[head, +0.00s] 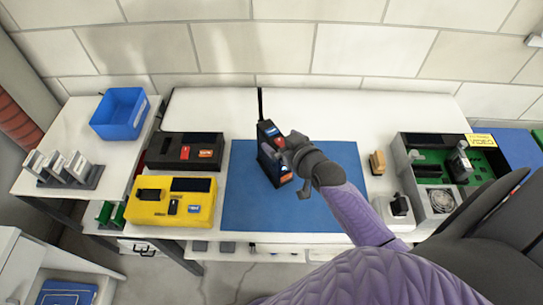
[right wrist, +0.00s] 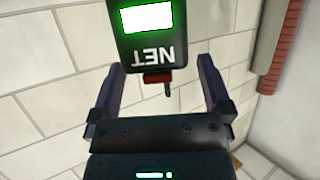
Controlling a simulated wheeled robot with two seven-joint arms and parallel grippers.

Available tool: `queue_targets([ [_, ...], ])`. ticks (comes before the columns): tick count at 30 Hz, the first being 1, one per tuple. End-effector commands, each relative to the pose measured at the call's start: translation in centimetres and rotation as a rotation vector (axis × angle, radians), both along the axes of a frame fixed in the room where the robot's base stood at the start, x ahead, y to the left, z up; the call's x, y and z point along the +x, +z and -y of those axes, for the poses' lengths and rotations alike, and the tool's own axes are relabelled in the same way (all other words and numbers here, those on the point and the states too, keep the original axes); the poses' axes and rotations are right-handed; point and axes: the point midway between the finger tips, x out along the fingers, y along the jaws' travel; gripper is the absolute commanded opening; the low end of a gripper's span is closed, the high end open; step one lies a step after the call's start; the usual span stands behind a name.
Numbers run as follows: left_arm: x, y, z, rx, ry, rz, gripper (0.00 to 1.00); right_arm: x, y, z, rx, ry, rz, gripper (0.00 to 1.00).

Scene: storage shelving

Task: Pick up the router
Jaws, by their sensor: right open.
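The router is most likely the upright black box (head: 267,165) with a tall antenna, on the blue mat (head: 240,205) in the head view. It has red, blue and orange patches. My right gripper (head: 284,162) is open at its right side and hides part of it. In the right wrist view a black box (right wrist: 145,47) with a lit green-edged screen and upside-down "NET" lettering shows just beyond the two fingers (right wrist: 160,85). A small red part hangs at its edge. I cannot tell whether the fingers touch it. My left gripper is out of view.
Left of the mat lie a black case (head: 185,151) and a yellow case (head: 150,205). A blue bin (head: 120,112) stands further left. A grey open housing with a green board (head: 408,165) is at right. The white table (head: 350,115) is clear behind the mat.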

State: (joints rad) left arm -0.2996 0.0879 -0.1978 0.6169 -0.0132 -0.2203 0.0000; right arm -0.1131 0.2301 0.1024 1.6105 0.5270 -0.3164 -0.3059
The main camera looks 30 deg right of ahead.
Motion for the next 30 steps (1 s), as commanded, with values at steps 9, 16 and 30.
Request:
queue_targets([
  [9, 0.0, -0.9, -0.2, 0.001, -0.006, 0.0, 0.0, 2.1, -0.9, 0.0, -0.001, -0.001, -0.001, 1.0],
  [16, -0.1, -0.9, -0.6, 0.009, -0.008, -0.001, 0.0, 2.0, -0.9, 0.0, -0.001, -0.001, -0.001, 0.6],
  [30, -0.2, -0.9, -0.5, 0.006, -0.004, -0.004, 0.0, 2.0, -0.9, 0.0, 0.0, -0.001, -0.002, 0.0],
])
